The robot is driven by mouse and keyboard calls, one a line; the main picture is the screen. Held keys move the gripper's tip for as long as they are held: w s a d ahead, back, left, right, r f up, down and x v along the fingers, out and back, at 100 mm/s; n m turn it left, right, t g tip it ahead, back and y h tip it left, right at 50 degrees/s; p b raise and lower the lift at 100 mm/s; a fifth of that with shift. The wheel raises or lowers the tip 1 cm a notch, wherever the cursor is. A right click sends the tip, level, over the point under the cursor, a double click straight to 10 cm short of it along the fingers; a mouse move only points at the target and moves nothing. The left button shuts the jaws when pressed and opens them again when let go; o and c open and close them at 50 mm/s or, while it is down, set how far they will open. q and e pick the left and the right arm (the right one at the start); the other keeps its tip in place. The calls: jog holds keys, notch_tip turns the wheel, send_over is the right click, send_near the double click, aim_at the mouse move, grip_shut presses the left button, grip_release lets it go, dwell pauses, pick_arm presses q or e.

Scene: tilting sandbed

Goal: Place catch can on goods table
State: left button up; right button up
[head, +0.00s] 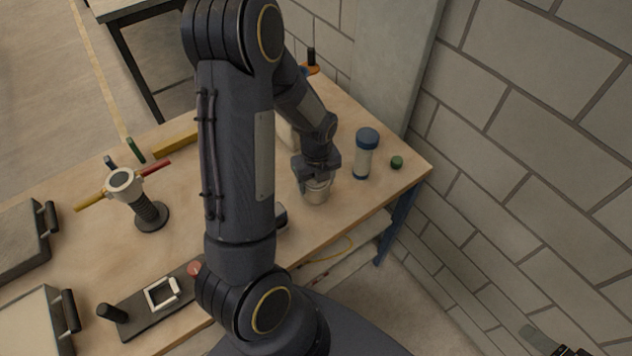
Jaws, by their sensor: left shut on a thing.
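The catch can (317,193) is a small pale metal cup near the right end of the wooden goods table (232,170). My left gripper (317,180) comes down over it from above and is shut on its upper part. The can looks upright, its lower part in view at or just above the tabletop; I cannot tell if it touches. My left arm hides the middle of the table.
A blue-capped jar (366,154) stands close right of the can, with a green knob (397,162) beyond it. A stand with coloured handles (150,214) and a dark plate (160,297) are on the left. A block wall (540,120) borders the right.

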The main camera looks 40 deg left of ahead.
pick_arm(q)
jog(key=shift+f, duration=0.4)
jog(key=shift+f, duration=0.15)
jog(key=o, duration=1.2)
